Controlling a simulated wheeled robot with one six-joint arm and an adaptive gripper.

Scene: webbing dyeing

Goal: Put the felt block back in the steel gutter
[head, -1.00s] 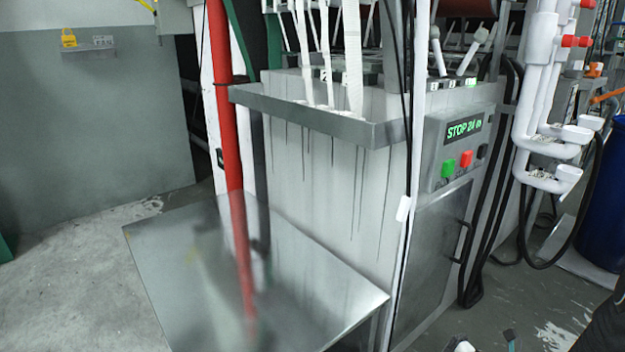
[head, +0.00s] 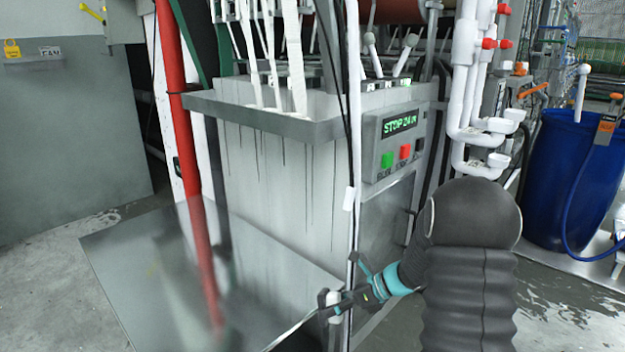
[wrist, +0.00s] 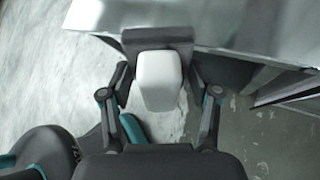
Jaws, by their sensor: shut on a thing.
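My gripper (head: 340,300) is in the lower middle of the head view, in front of the machine's lower right edge. It is shut on the white felt block (wrist: 160,82), a small rounded block between the fingers in the wrist view. The block also shows as a small pale shape in the head view (head: 333,299). A dark grey piece lies just beyond the block in the wrist view. A grey steel ledge, which looks like the steel gutter (head: 262,122), runs along the machine's upper front, above my gripper. Its inside is hidden from this angle.
A shiny metal sheet (head: 150,270) juts out low before the machine; its edge is close beyond the block in the wrist view (wrist: 230,20). White webbing strips (head: 295,60) hang into the ledge. A red post (head: 178,120) stands left, a control panel (head: 398,140) right.

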